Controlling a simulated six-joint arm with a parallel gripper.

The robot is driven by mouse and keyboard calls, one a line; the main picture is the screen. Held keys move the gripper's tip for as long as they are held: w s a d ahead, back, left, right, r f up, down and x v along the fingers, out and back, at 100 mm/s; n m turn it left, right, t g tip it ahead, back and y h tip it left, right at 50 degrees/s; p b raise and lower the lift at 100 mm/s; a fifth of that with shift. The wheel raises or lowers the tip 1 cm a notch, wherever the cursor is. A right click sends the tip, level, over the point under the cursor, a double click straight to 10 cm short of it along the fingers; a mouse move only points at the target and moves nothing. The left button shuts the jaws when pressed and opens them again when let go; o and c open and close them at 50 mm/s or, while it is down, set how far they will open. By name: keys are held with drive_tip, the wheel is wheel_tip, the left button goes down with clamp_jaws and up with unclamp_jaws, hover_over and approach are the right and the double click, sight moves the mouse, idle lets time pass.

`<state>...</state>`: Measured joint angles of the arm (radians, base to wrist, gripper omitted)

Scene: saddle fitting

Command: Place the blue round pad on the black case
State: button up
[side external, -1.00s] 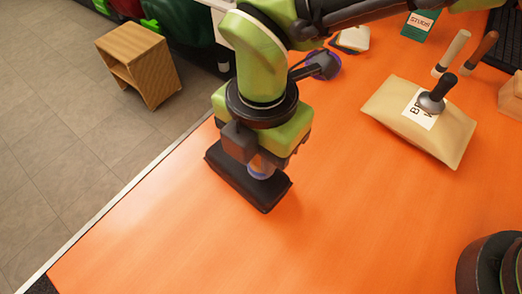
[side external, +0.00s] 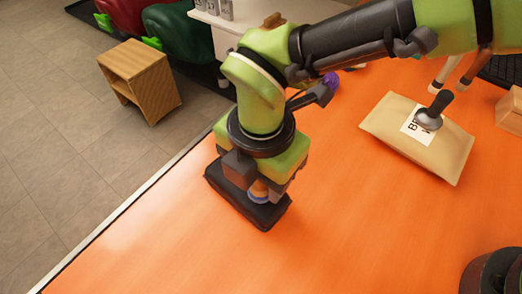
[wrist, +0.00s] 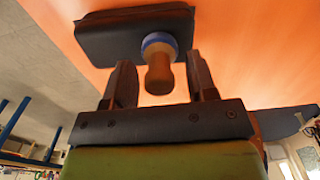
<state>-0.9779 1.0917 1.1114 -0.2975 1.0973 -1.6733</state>
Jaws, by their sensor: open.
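The black case (side external: 272,215) lies flat on the orange table near its left edge. The blue round pad (side external: 257,198) has a wooden handle and stands upright on the case's top, towards one end. In the wrist view, the pad's blue rim (wrist: 157,42) meets the black case (wrist: 110,38), and its handle points back towards my gripper (wrist: 160,58). My gripper is open, with one finger on each side of the handle and visible gaps between. In the side view, my wrist hides part of the case and pad.
A tan cushion-like bag (side external: 385,125) with a label and a dark-handled stamp lies to the right. A purple item (side external: 331,80) is partly hidden behind my arm. A wooden box (side external: 495,113) is at the right edge. The front of the table is clear.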

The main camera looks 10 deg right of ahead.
wheel_tip(320, 180, up, 12)
drive_tip(key=f, duration=0.1)
drive_tip(key=w+d+r+m+y, duration=0.1)
drive_tip(key=w+d+r+m, duration=0.2)
drive_tip(key=d+r+m, duration=0.4)
drive_tip(key=s+d+r+m+t+y, duration=0.1)
drive_tip(key=d+r+m, duration=0.3)
drive_tip(key=d, duration=0.2)
drive_tip(key=d+r+m+t+y, duration=0.1)
drive_tip(key=d+r+m+t, duration=0.2)
drive_tip(key=d, duration=0.4)
drive_tip(key=s+d+f+m+t+h, duration=0.1)
drive_tip(key=s+d+f+m+t, duration=0.1)
drive_tip(key=s+d+m, duration=0.9)
drive_tip(key=d+m+t, duration=0.1)
drive_tip(key=m, duration=0.5)
